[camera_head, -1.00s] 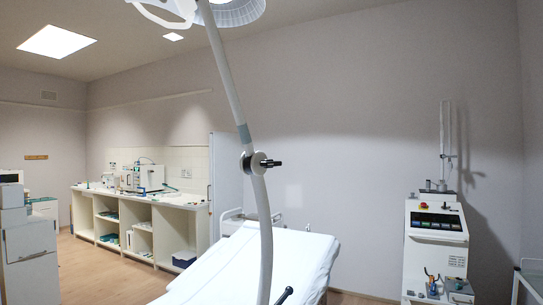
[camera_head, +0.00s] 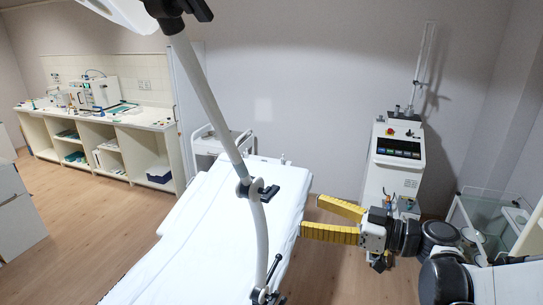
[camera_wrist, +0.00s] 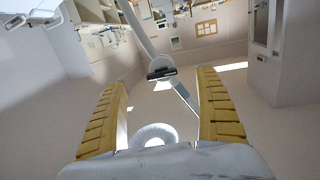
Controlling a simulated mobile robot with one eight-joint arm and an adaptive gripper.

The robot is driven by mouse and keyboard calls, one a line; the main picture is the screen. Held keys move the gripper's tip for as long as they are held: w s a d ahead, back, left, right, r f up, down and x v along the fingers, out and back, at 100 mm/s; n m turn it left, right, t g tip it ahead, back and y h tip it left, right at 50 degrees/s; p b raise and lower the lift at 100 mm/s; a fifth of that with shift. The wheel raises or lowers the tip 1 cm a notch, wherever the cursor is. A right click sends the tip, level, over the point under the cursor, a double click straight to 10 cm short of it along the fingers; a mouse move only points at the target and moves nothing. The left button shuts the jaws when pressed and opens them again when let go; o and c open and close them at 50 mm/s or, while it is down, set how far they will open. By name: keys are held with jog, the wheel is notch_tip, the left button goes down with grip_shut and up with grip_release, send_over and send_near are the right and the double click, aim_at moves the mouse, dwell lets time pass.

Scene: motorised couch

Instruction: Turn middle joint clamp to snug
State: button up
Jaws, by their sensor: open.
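A pale jointed pole (camera_head: 212,110) crosses the head view from the top down over the couch. Its middle joint clamp (camera_head: 266,192) is a round joint with a black handle pointing right. It also appears in the wrist view as a dark bar on a pale joint (camera_wrist: 162,72), between and beyond the fingertips. Other black-handled joints sit above (camera_head: 180,8) and below (camera_head: 266,295). My gripper (camera_head: 311,215) has two yellow fingers, open and empty, pointing left toward the pole. It is right of the clamp and apart from it. The fingers also flank the wrist view (camera_wrist: 163,80).
A white-covered couch (camera_head: 190,230) lies below the pole. A white machine with a screen (camera_head: 396,165) stands behind my arm, and a glass-sided trolley (camera_head: 490,215) is at the right. A counter with shelves (camera_head: 100,140) is at the back left.

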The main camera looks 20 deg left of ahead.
aim_at(275, 195)
jog(key=shift+n+y, duration=0.4)
jog(key=x, duration=0.3)
jog(key=r+p+x, duration=0.1)
jog(key=x, duration=0.3)
jog(key=r+p+x, duration=0.1)
jog(key=x, duration=0.3)
jog(key=shift+w+a, duration=0.1)
jog(key=shift+w, duration=0.15)
jog(key=c, duration=1.2)
